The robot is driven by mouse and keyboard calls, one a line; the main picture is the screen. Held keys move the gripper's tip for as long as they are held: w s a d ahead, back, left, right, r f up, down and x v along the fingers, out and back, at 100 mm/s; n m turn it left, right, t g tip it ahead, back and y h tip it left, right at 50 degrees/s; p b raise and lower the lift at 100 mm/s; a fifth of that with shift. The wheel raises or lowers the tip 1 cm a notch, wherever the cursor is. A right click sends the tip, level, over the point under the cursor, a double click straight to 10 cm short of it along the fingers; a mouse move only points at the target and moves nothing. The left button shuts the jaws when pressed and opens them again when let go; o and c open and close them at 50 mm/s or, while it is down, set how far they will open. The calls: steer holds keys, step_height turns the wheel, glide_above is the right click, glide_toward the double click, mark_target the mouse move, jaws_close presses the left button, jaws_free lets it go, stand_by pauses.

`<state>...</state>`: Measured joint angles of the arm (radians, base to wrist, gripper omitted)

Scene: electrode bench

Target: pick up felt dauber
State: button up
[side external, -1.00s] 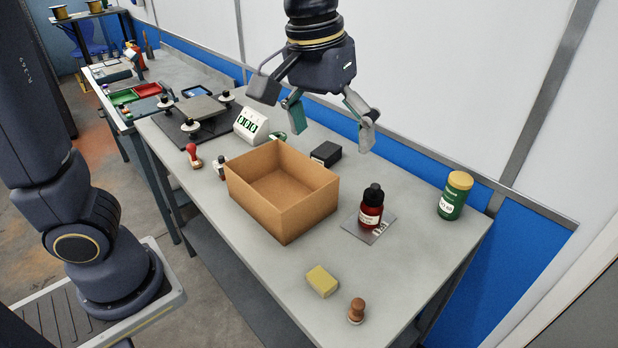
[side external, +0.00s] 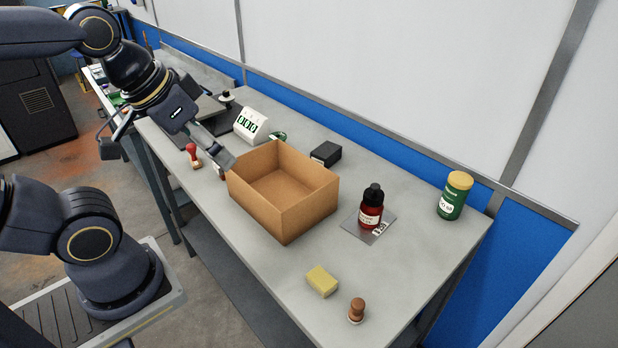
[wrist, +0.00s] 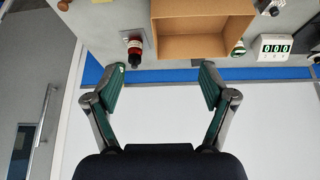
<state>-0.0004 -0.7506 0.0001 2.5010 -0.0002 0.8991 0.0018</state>
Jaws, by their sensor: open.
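A small wooden-knobbed piece with a pale base (side external: 356,311) stands upright at the near front edge of the bench; it looks like the felt dauber, but I cannot tell for certain. A red-handled stamp-like piece (side external: 193,156) stands left of the cardboard box (side external: 285,214). Another small piece beside the box is mostly hidden behind my finger. My gripper (side external: 168,158) is open and empty at the bench's left side, one finger close to the box's left corner. In the wrist view my gripper (wrist: 162,72) shows two spread fingers with nothing between them.
A dark red bottle (side external: 371,210) stands on a grey plate right of the box. A yellow sponge (side external: 321,281) lies near the wooden-knobbed piece. A green can (side external: 454,196), black block (side external: 326,153) and white counter (side external: 251,125) stand toward the wall. The front-right bench top is mostly clear.

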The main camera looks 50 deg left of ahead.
steer(key=shift+c, duration=1.4)
